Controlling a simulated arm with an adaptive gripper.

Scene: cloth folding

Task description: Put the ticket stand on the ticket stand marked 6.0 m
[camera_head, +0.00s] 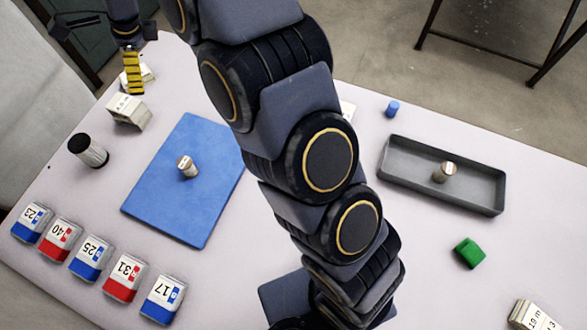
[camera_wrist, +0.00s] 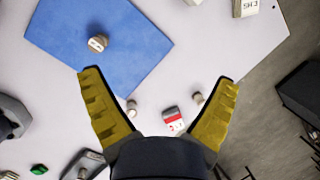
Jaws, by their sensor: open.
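My gripper (camera_head: 133,75) is at the far upper left of the table, with its yellow ribbed fingers pointing down. In the wrist view it is open (camera_wrist: 159,78), with nothing held between its fingers. A pale block (camera_head: 147,73) is partly hidden behind the fingers. Another pale block with small print (camera_head: 128,111) stands just below it. A pale block stack with print like "19 m" (camera_head: 535,316) is cut off at the lower right. A lettered white block (camera_wrist: 245,8) shows at the wrist view's top right. I cannot read 6.0 m on any block.
A blue mat (camera_head: 170,215) bears a small labelled cylinder (camera_head: 187,167). A grey tray (camera_head: 480,202) holds another cylinder (camera_head: 445,172). Several numbered red or blue boxes (camera_head: 122,278) line the left edge. A black-and-white cylinder (camera_head: 88,151) and green cube (camera_head: 469,253) stand apart. My arm hides the middle.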

